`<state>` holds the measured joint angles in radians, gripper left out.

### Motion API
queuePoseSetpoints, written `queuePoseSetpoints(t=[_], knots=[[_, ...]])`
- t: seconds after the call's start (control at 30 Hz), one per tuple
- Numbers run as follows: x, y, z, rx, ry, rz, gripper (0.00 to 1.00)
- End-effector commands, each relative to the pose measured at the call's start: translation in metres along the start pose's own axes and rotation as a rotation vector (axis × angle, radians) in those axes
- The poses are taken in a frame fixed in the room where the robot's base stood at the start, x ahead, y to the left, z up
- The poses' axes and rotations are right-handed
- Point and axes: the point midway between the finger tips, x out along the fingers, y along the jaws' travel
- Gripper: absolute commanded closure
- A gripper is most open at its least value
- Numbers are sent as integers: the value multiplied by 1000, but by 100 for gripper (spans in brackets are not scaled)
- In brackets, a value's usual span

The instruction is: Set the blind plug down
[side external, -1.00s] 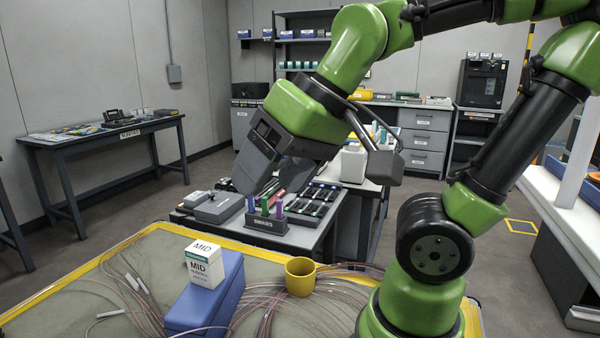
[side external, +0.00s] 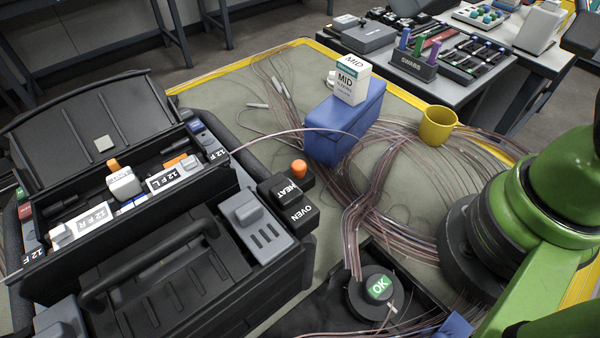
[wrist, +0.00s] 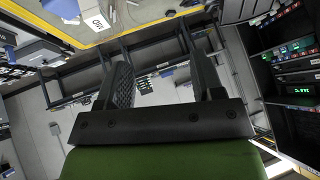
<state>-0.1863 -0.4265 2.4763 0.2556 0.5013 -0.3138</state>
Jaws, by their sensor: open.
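My gripper (wrist: 158,62) is open in the wrist view, its two dark fingers well apart with nothing held between them. The gripper is out of the side external view. I cannot pick out a blind plug with certainty in either view. In the side external view, a small orange knob or cap (side external: 298,168) stands on a black block marked HEAT and OVEN (side external: 288,200). A black round piece with a green OK label (side external: 375,287) sits in a dark tray at the bottom.
A black splicer-like case (side external: 150,250) fills the left. A blue box (side external: 345,125) carries a white MID carton (side external: 352,80). A yellow mug (side external: 437,125) stands near several loose fibre loops (side external: 375,200). A swab rack (side external: 413,65) is on the table behind. Bare mat (side external: 215,100) shows at upper left.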

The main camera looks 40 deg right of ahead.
Motion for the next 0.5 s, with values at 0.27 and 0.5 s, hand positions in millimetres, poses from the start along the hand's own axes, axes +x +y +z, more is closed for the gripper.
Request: queuePoseSetpoints(t=[0.27, 0.5], knots=[[108, -36, -2, -618, -8, 27, 39], [184, -43, 44, -1281, -80, 231, 39]])
